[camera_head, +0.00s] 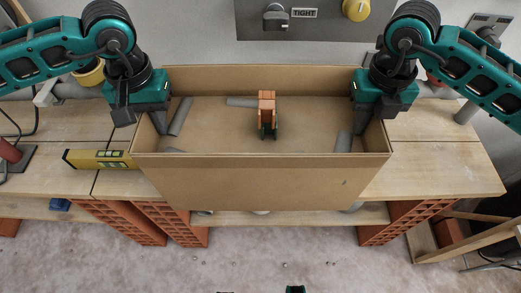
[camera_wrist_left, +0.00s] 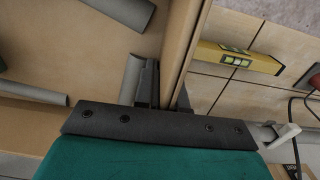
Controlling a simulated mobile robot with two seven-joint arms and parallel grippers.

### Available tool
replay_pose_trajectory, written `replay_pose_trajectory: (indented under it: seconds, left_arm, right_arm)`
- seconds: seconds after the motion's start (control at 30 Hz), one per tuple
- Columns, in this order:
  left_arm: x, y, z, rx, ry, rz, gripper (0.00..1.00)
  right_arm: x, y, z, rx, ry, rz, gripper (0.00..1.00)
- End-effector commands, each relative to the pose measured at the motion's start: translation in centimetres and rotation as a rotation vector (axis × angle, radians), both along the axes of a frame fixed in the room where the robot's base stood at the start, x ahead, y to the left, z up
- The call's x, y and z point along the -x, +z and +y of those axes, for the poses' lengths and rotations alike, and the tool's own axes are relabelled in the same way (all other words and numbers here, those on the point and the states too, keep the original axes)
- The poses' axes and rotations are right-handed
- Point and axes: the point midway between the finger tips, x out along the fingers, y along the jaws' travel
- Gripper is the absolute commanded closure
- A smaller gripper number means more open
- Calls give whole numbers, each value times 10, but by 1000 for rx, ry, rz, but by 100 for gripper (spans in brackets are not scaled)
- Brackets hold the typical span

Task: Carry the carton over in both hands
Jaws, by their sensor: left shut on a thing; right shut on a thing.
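The carton (camera_head: 262,180) is a wide, open-topped brown box at the middle of the workbench. It looks level, and its front covers part of the bench's front edge; I cannot tell whether it rests on the bench or hangs above it. Inside lie several grey pipe pieces (camera_head: 181,117) and an orange and green tool-like thing (camera_head: 267,104). My left gripper (camera_head: 161,121) is shut on the carton's left wall. In the left wrist view its fingers (camera_wrist_left: 166,88) straddle that wall (camera_wrist_left: 181,40). My right gripper (camera_head: 363,121) is shut on the right wall, its fingertips partly hidden.
The wooden workbench (camera_head: 445,165) has bare room to the carton's right. A yellow spirit level (camera_head: 100,159) lies close to the carton's left side. A grey wall panel with a TIGHT label (camera_head: 303,13) is behind. Red perforated bricks (camera_head: 130,221) stand below the bench.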

Motion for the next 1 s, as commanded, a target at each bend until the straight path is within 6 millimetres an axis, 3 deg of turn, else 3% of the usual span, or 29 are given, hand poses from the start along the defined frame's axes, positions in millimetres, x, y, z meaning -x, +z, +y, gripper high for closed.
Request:
replay_pose_trajectory:
  seconds: [0.47,1.0]
  left_arm:
    - [-1,9,0,2,0,-3,100]
    - [-1,50,0,1,0,-2,100]
  right_arm:
    - [-1,9,0,-2,0,-4,100]
    - [-1,50,0,-1,0,-3,100]
